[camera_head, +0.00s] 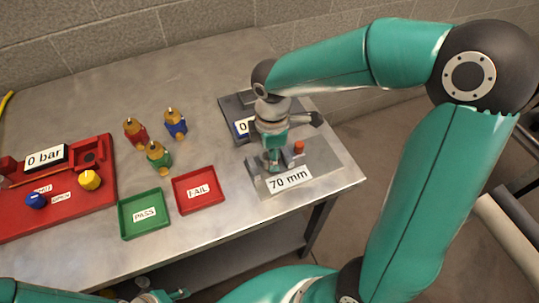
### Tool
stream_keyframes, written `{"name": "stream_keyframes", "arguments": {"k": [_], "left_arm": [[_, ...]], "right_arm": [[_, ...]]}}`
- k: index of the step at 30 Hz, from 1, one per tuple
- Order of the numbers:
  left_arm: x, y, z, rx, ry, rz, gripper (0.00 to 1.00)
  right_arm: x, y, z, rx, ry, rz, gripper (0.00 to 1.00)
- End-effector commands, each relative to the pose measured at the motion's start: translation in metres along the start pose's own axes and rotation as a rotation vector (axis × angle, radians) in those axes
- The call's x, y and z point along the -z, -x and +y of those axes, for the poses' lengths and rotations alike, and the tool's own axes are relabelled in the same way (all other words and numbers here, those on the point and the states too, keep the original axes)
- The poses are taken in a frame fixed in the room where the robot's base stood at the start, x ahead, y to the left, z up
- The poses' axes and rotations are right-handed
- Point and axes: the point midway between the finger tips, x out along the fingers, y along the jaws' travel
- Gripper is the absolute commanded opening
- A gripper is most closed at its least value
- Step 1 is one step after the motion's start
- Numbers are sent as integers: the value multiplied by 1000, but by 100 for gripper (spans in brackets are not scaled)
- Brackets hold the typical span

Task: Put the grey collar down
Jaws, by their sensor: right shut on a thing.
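My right gripper (273,162) reaches down from the upper right over the grey plate marked "70 mm" (318,177) at the table's right side. It is shut, with its fingertips low over the plate. The grey collar is at its fingertips, mostly hidden by the gripper, and I cannot tell whether it touches the plate. A small orange-red-topped piece (299,148) stands just right of the gripper. Part of my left gripper (165,296) shows at the bottom edge, below the table's front; its jaws are not clear.
A dark grey block with a partly hidden label (232,107) lies behind the gripper. Red, blue and green brass-topped fittings (159,158) stand mid-table. Green PASS (126,221) and red FAIL (209,206) trays are in front. A red "0 bar" rig (95,209) is left. The back-left table is clear.

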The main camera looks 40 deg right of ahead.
Motion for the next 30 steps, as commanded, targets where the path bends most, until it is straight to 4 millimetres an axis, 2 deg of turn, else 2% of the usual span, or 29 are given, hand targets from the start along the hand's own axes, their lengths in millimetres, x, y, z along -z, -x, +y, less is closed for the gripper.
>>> {"name": "stream_keyframes", "arguments": {"k": [11, 12, 16, 25, 30], "left_arm": [[0, -3, -1, 0, 0, 0, 40], [0, -2, -1, 0, 0, 0, 40], [0, -2, -1, 0, 0, 0, 40], [0, -1, 0, 0, 0, 0, 40], [0, 1, 0, 0, 0, 0, 40]], "right_arm": [[0, -6, 0, -1, -1, 1, 5], [0, -5, 0, -1, 0, 1, 43], [0, -5, 0, -1, 0, 1, 65], [0, -4, 0, -1, 0, 1, 65], [0, 5, 1, -3, 1, 1, 65]]}}
